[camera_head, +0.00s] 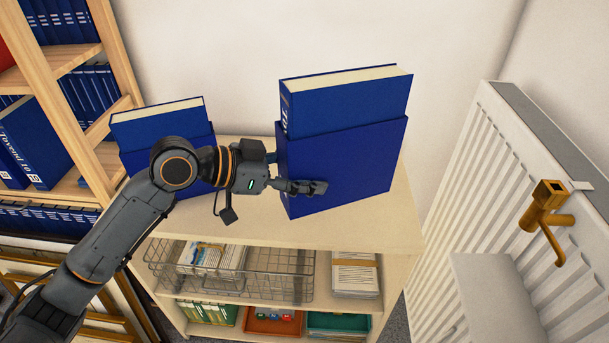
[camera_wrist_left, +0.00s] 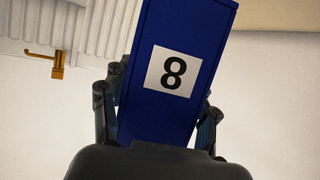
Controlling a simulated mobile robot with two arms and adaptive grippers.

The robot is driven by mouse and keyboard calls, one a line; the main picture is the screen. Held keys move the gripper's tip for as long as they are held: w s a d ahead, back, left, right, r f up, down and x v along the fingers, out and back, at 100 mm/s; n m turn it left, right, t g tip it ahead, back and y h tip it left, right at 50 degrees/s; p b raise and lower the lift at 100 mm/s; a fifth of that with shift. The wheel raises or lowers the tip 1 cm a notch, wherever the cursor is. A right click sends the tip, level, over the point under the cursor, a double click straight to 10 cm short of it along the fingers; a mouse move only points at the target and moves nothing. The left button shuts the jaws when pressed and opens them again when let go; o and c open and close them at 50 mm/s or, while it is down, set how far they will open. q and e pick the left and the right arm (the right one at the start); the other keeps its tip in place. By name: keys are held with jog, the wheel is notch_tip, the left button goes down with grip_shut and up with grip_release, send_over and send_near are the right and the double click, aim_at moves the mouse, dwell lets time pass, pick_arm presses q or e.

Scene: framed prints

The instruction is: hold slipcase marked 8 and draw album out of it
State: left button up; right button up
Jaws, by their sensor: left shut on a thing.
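The slipcase marked 8 (camera_head: 345,165) is dark blue and stands upright on the cabinet top in the head view. The blue album (camera_head: 350,103) sits inside it, with its upper part and pale page edges sticking out above. My left gripper (camera_head: 300,187) is shut on the slipcase low down, from the left. In the left wrist view the slipcase's spine with the white label 8 (camera_wrist_left: 172,72) stands between the two fingers (camera_wrist_left: 160,112). My right gripper is not in view.
A second blue slipcase with an album (camera_head: 158,125) stands to the left, partly behind my left arm. The cabinet top (camera_head: 370,228) is clear at front right. A wire basket (camera_head: 265,275) sits below. A radiator (camera_head: 500,180) is at right, a bookshelf (camera_head: 115,50) at left.

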pick_arm(q)
jog(key=w+b, duration=0.1)
jog(key=w, duration=1)
jog(key=shift+a+r, duration=0.25)
jog(key=shift+a, duration=0.1)
dwell(1.2)
dwell(0.3)
